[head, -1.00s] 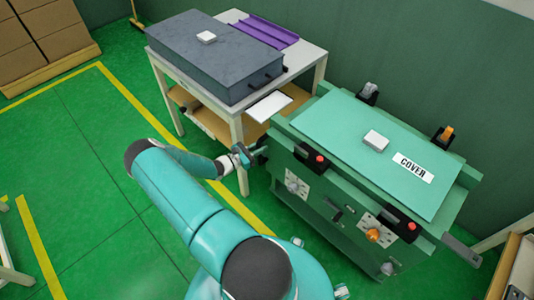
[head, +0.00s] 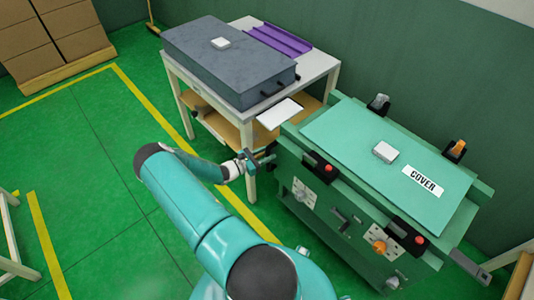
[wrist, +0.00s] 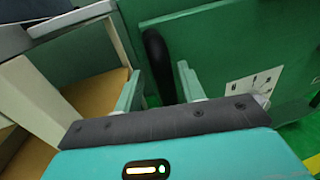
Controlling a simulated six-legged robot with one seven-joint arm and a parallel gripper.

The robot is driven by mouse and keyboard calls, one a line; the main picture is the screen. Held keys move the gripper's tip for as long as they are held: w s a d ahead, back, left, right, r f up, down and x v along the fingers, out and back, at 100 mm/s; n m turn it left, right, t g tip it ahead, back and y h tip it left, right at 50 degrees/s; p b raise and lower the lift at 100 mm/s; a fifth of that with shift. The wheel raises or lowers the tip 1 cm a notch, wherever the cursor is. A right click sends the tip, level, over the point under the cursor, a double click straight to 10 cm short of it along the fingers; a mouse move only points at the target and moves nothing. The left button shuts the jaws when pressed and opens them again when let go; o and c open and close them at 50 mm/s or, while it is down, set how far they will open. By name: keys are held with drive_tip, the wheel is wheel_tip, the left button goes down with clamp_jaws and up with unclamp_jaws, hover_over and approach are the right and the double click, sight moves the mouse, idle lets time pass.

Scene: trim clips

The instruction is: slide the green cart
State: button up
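The green cart (head: 345,195) stands at the right in the head view, its left end close to the white table. Its top is a flat green cover (head: 340,140) with a white block and a "COVER" label. My gripper (head: 257,161) is at the cart's left end in the head view. In the wrist view my gripper (wrist: 160,72) has its two teal fingers apart, with a black handle (wrist: 157,60) showing between them. Gaps show beside the handle, so the fingers do not look closed on it. The handle's lower end is hidden behind the gripper.
A white table (head: 325,66) with a grey block (head: 225,65) and a purple tray (head: 275,38) stands left of the cart. A small white panel (head: 280,113) juts out between them. Cardboard boxes (head: 60,40) are at the far left.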

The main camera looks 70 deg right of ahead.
drive_tip(key=v, duration=1.3)
drive_tip(key=shift+a+r, duration=0.1)
drive_tip(key=w+a+r+m+t+y, duration=0.2)
drive_tip(key=w+a+r+m+y, duration=0.1)
drive_tip(key=a+r, duration=0.5)
drive_tip(key=w+a+r+m+t+y, duration=0.2)
drive_tip(key=a+r+m+y, duration=0.3)
drive_tip(key=r, duration=0.6)
drive_tip(key=w+a+r+m+t+y, duration=0.1)
drive_tip(key=w+a+r+t+y, duration=0.15)
drive_tip(key=a+r, duration=0.6)
drive_tip(key=s+a+r+m+t+y, duration=0.1)
drive_tip(key=s+a+r+t, duration=0.3)
drive_tip(key=a+r, duration=0.5)
drive_tip(key=s+a+r+m+t+y, duration=0.1)
drive_tip(key=s+a+r+t+y, duration=0.2)
drive_tip(key=a+r, duration=0.7)
drive_tip(key=s+t, duration=0.2)
drive_tip(key=s, duration=0.2)
drive_tip(key=shift+s+a, duration=0.25)
drive_tip(key=shift+a, duration=0.15)
drive_tip(key=shift+d+t, duration=0.15)
drive_tip(key=shift+t, duration=0.1)
